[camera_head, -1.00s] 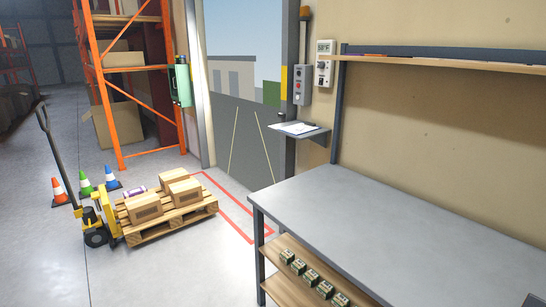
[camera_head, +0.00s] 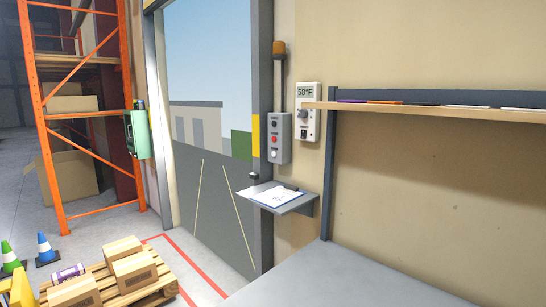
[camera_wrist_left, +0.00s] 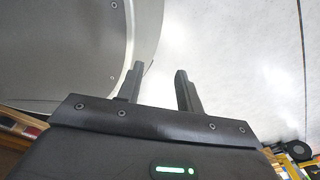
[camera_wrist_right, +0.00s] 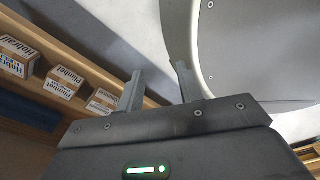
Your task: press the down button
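A grey control box (camera_head: 279,138) is mounted on the wall beside the open doorway in the head view. It carries a dark button at the top, a red one in the middle (camera_head: 274,139) and a white one at the bottom (camera_head: 274,154). The labels are too small to read. Neither gripper shows in the head view. My left gripper (camera_wrist_left: 160,80) is open and empty in the left wrist view, over a pale floor. My right gripper (camera_wrist_right: 156,82) is open and empty in the right wrist view, near a shelf with small boxes (camera_wrist_right: 62,82).
A wall shelf with a clipboard (camera_head: 272,195) juts out below the control box. A thermostat (camera_head: 307,112) hangs to its right. A grey worktable (camera_head: 310,283) fills the lower right. A loaded pallet (camera_head: 135,287) stands on the floor at left, near an orange rack (camera_head: 60,190).

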